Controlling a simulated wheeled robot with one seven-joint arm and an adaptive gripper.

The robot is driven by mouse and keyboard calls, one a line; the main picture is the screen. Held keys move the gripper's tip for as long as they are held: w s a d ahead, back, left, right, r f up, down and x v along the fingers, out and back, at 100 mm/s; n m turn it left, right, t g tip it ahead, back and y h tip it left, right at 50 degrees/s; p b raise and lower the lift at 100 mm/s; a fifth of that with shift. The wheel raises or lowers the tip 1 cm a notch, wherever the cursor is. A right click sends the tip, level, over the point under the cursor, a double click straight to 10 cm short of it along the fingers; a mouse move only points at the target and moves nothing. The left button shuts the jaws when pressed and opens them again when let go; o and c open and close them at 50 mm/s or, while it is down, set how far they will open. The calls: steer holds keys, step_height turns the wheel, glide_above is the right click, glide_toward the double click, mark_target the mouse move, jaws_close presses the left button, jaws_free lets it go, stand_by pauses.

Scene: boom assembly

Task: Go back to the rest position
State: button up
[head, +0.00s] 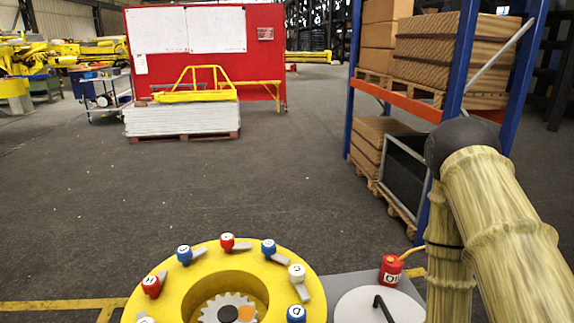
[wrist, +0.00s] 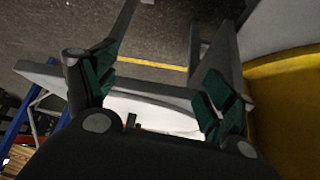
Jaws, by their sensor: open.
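My gripper (wrist: 158,92) shows in the wrist view with its two green-padded fingers wide apart and nothing between them. Beyond the fingers are a grey table edge (wrist: 165,90) and part of a white surface (wrist: 170,118). In the head view my arm rises at the right and its gripper end is out of frame. A yellow ring (head: 275,262) with several red, blue and white knobs stands at the bottom; its yellow side also shows at the right of the wrist view (wrist: 287,100). A grey gear (head: 228,309) sits inside the ring.
A red oil can (head: 391,270) and a white round lid (head: 350,306) with a black handle are right of the ring, close to my arm. A blue and orange shelf (head: 459,60) with boxes stands behind. A red board (head: 263,60) is farther back. The floor between is clear.

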steer(key=s+a+f+g, duration=0.3)
steer(key=s+f, duration=0.2)
steer(key=s, duration=0.5)
steer(key=s+a+f+g, duration=0.2)
steer(key=s+f+g, duration=0.25)
steer(key=s, duration=0.45)
step_height(320, 180, down, 11)
steer(key=b, duration=1)
steer(key=shift+a+r+t, duration=0.2)
steer(key=shift+a+t, duration=0.05)
steer(key=shift+t, duration=0.2)
